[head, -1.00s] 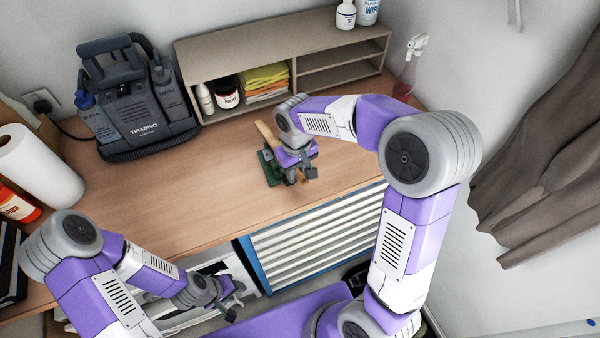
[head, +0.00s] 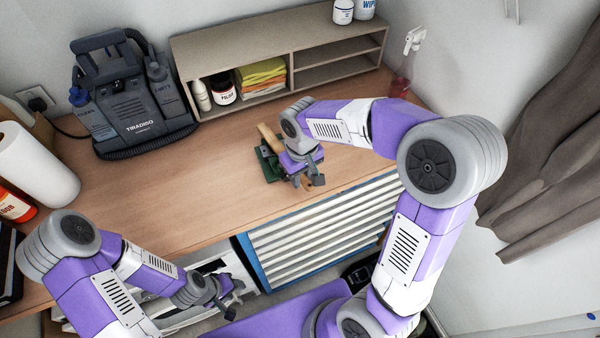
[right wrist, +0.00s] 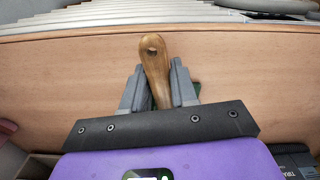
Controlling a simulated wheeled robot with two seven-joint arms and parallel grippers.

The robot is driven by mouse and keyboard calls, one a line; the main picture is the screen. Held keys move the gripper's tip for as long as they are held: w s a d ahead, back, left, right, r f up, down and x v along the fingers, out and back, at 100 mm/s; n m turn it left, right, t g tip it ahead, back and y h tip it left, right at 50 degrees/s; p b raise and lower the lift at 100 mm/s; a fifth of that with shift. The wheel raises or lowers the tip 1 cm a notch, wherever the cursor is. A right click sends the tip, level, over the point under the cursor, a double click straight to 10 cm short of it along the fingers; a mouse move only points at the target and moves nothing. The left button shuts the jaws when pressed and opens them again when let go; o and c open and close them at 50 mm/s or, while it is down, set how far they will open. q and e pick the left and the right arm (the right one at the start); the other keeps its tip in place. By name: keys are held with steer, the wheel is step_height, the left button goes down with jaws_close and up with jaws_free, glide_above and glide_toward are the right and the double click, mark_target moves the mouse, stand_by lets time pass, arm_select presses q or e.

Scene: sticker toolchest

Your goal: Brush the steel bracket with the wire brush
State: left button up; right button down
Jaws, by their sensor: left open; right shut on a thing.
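The wire brush shows as a pale wooden length (head: 268,136) beyond my right gripper in the head view. Its brown handle (right wrist: 155,68), with a hole at the end, sits between the fingers in the right wrist view. My right gripper (head: 304,178) is shut on the brush, low over the bench beside a green vise-like fixture (head: 265,166). The steel bracket cannot be made out clearly; the gripper and brush cover that spot. The bristles are hidden, so contact cannot be told. My left gripper (head: 233,298) is open and empty, below the bench's front edge.
The wooden bench (head: 170,210) is clear left of the fixture. A dark cleaning machine (head: 135,105) and a shelf unit (head: 290,40) stand at the back. A paper roll (head: 35,165) stands at left. A blue-framed drawer chest (head: 325,230) is below the front edge.

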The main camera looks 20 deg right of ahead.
steer(key=shift+w, duration=0.1)
steer(key=shift+w+a+p, duration=0.25)
steer(key=shift+w+p, duration=0.2)
steer(key=shift+w, duration=0.8)
steer(key=shift+w, duration=0.1)
steer(key=shift+s, duration=0.45)
steer(key=shift+s+d+r+b, duration=0.1)
steer(key=shift+s+d+b, duration=0.05)
steer(key=shift+s, duration=0.4)
steer(key=shift+s+d+b, duration=0.1)
steer(key=shift+s+b, duration=0.05)
steer(key=shift+s, duration=0.35)
steer(key=shift+w, duration=0.15)
